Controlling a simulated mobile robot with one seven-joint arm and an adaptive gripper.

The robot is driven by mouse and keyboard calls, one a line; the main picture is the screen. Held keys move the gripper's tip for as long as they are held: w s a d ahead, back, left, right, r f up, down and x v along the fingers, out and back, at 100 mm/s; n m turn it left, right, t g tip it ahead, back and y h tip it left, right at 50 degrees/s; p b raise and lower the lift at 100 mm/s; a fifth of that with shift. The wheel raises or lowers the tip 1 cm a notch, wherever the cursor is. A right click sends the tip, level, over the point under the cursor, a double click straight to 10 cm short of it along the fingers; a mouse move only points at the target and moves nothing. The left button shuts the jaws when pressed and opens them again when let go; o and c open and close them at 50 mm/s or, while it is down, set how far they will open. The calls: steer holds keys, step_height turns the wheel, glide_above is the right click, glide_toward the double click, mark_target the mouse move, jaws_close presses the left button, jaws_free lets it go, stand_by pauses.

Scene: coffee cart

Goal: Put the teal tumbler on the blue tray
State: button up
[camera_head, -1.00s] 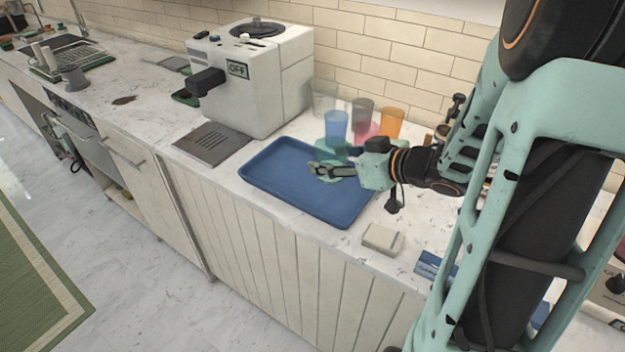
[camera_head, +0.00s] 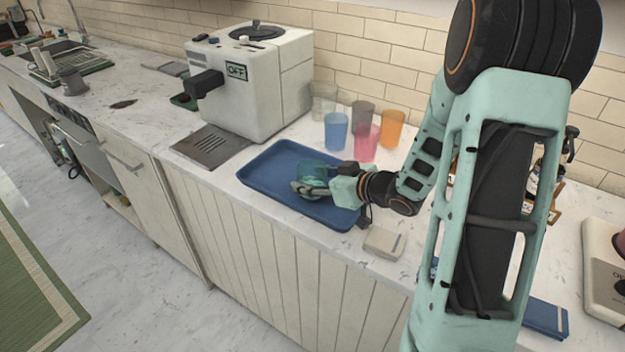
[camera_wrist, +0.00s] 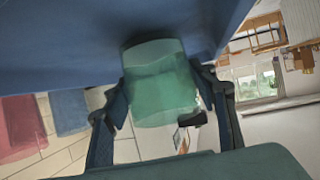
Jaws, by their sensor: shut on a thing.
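The translucent teal tumbler (camera_head: 313,171) is at the blue tray (camera_head: 268,176), over its right half in the head view. My gripper (camera_head: 308,188) is shut on the tumbler, its fingers on either side of it. In the wrist view the tumbler (camera_wrist: 158,85) stands between the two fingers of my gripper (camera_wrist: 163,92). One end of it is against or very close to the blue tray surface (camera_wrist: 60,45). I cannot tell whether it touches. The gripper hides part of the tumbler in the head view.
Behind the tray stand a blue cup (camera_head: 336,131), a pink cup (camera_head: 366,143), an orange cup (camera_head: 391,127), a grey cup (camera_head: 363,113) and a clear cup (camera_head: 323,101). A white coffee machine (camera_head: 255,85) is at the back left. A small pale box (camera_head: 384,243) lies right of the tray.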

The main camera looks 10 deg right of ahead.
steer(key=shift+f, duration=0.15)
steer(key=o, duration=1.4)
steer(key=shift+c, duration=0.2)
steer(key=shift+s+d+r, duration=0.1)
steer(key=shift+r, duration=0.25)
steer(key=p+v, duration=0.1)
steer(key=v, duration=1)
steer(key=shift+s, duration=0.35)
steer(key=shift+d, duration=0.1)
